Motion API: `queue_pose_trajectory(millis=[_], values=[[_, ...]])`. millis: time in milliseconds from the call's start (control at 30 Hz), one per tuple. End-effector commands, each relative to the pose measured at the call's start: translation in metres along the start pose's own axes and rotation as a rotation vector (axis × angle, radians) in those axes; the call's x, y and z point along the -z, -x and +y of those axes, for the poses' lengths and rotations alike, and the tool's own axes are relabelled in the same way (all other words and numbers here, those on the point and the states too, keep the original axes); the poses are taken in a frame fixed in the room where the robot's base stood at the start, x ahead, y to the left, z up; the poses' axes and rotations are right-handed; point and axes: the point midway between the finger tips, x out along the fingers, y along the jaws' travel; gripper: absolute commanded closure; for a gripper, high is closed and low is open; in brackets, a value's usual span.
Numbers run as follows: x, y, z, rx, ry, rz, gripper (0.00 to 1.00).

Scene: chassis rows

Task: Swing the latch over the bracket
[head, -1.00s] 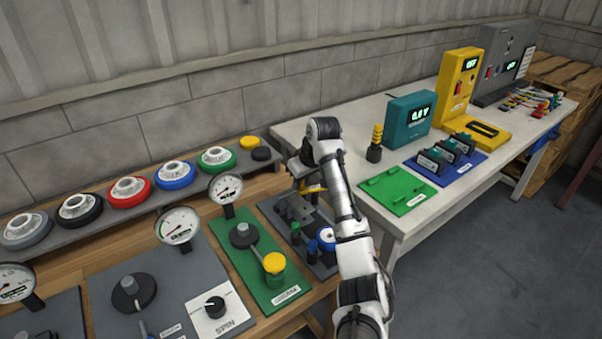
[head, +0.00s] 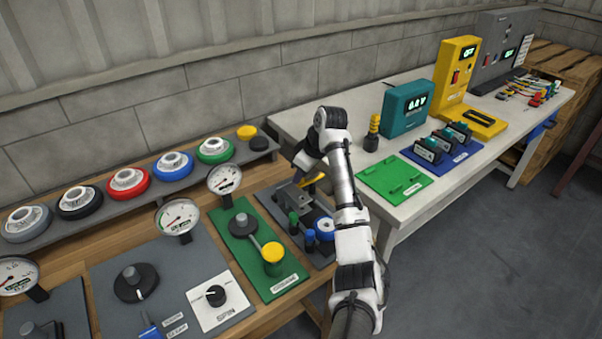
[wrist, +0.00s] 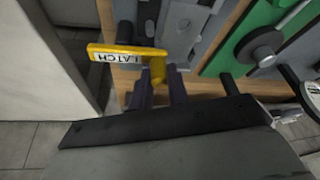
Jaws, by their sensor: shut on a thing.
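The yellow latch (wrist: 128,54), labelled LATCH, shows in the wrist view with its handle stretching left from my fingers. My gripper (wrist: 159,82) is shut on its right end. In the head view the latch (head: 313,182) is a small yellow piece at the back of a dark grey board, with my gripper (head: 307,178) at it, partly hidden by my arm. A grey metal block (head: 292,196), perhaps the bracket, sits on the board just in front and to the left. It also shows beyond the latch in the wrist view (wrist: 183,27). Whether the latch lies over it I cannot tell.
Green pegs (head: 294,222) and a blue-rimmed wheel (head: 324,228) stand on the same board. A green panel (head: 232,237) with a gauge and yellow knob is close on its left. The white table (head: 398,215) is to the right.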

Motion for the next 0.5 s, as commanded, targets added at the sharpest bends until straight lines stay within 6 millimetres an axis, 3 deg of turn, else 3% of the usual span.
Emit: queue_pose_trajectory(millis=[133,167,300,500], values=[[0.0003,0.0006,0.0000,0.000,0.001,0.001,1.00],[0.0003,0.0005,0.0000,0.000,0.001,0.000,0.79],[0.0002,0.0004,0.0000,0.000,0.000,0.000,0.61],[0.0001,0.0002,0.0000,0.000,0.000,0.000,0.61]])
